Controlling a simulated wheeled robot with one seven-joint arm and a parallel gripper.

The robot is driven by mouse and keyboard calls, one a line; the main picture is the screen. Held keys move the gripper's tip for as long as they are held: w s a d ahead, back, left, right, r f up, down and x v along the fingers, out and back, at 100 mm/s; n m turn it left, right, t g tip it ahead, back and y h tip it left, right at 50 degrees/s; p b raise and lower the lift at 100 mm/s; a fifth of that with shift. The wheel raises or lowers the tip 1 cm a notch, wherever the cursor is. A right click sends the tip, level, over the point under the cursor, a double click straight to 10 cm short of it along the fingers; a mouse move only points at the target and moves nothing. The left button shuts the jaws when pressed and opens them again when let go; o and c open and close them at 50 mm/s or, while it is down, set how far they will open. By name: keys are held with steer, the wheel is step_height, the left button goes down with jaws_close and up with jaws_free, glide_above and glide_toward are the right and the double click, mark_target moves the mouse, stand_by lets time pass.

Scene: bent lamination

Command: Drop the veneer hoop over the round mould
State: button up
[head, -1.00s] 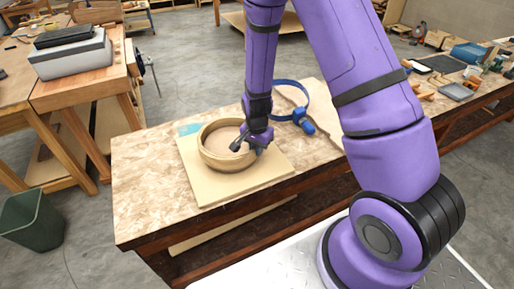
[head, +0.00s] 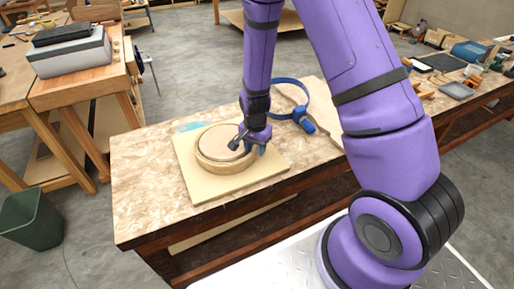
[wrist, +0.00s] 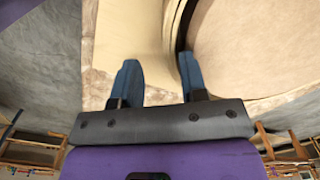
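The round mould (head: 218,141) is a pale disc on a square tan board (head: 195,185); its flat top also shows in the wrist view (wrist: 255,45). The veneer hoop (head: 217,168) is a light wooden ring lying low around the mould, with the mould's top showing about level with its rim. In the wrist view the hoop's rim (wrist: 172,22) curves beside the mould with a dark narrow gap between them. My gripper (head: 248,147) is at the hoop's right side. Its blue fingers (wrist: 158,72) are apart, with the right fingertip close to the rim; contact is unclear.
A blue band clamp (head: 303,118) lies on the bench (head: 140,165) behind my gripper. A teal item (head: 190,127) lies at the board's back edge. The bench's left end is clear. Another bench with tools stands at the right, and a green bin (head: 32,220) on the floor at left.

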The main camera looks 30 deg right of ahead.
step_height(320, 180, up, 10)
steer(key=shift+s+d+r, duration=0.15)
steer(key=shift+d+r, duration=0.05)
steer(key=shift+d, duration=0.1)
stand_by(0.7)
steer(key=s+r+n+t+y, duration=0.15)
steer(key=s+r, duration=0.25)
steer(key=r, duration=0.5)
steer(key=s+r+n+t+h, duration=0.1)
steer(key=s+r+n, duration=0.2)
steer(key=r, duration=0.7)
steer(key=s+d+r+n+t, duration=0.1)
steer(key=s+r+n, duration=0.2)
steer(key=s+r, duration=0.2)
steer(key=s+d+r+n+t, duration=0.1)
steer(key=s+r+n, duration=0.2)
steer(key=s, duration=0.9)
step_height(320, 180, up, 3)
steer(key=shift+d+r+t, duration=0.1)
steer(key=shift+d+t, duration=0.25)
